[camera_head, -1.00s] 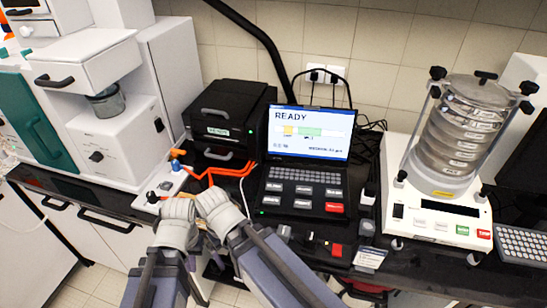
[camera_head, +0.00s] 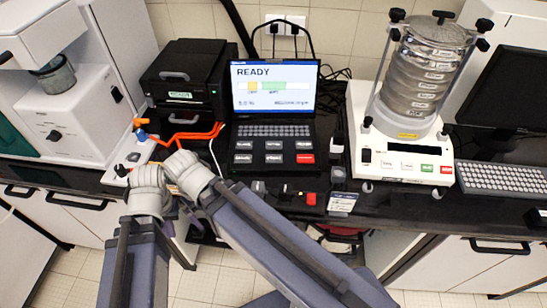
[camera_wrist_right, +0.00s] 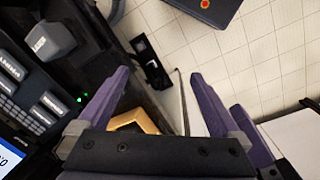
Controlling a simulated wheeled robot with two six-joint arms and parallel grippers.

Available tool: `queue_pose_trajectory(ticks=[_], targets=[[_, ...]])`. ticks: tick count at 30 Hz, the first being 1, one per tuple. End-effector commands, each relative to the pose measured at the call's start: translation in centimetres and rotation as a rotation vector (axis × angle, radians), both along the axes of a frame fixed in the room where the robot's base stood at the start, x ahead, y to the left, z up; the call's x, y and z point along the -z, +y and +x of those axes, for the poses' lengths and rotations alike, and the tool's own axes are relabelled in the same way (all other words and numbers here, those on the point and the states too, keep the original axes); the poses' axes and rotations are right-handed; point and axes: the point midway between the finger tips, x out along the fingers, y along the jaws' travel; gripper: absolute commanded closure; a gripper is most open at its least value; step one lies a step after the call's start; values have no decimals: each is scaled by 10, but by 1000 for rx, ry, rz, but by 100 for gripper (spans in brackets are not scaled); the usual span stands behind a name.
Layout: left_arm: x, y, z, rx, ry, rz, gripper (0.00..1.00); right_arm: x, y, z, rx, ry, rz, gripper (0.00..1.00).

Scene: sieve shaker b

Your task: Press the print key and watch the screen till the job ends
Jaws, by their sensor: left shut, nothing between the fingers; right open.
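The screen (camera_head: 274,88) of a black console stands upright at the back and reads READY, with a bar of yellow and green blocks below. Its keypad (camera_head: 272,150) has several grey keys and one red key (camera_head: 305,159); I cannot read which is the print key. My left gripper (camera_head: 150,178) is low, left of the keypad and apart from it; its fingertips are hard to make out. It is shut and empty. My right gripper (camera_wrist_right: 160,82) is open, with nothing between its purple fingers. Keys (camera_wrist_right: 32,105) and a corner of the screen show at left in that view.
A black printer-like unit (camera_head: 185,82) with orange tubes (camera_head: 190,137) stands left of the console. A sieve shaker (camera_head: 407,150) stands right of it, then a keyboard (camera_head: 500,178) and a dark monitor (camera_head: 512,95). Small items lie before the keypad on the black bench.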

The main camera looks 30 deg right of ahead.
Motion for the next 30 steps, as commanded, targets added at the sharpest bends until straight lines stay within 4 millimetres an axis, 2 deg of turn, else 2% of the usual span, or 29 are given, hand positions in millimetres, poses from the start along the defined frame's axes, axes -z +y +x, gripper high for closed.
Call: queue_pose_trajectory(ticks=[10,30], targets=[[0,0,0,0,0,0,100,0,0,0,0,0,0,1],[0,0,0,0,0,0,100,0,0,0,0,0,0,76]])
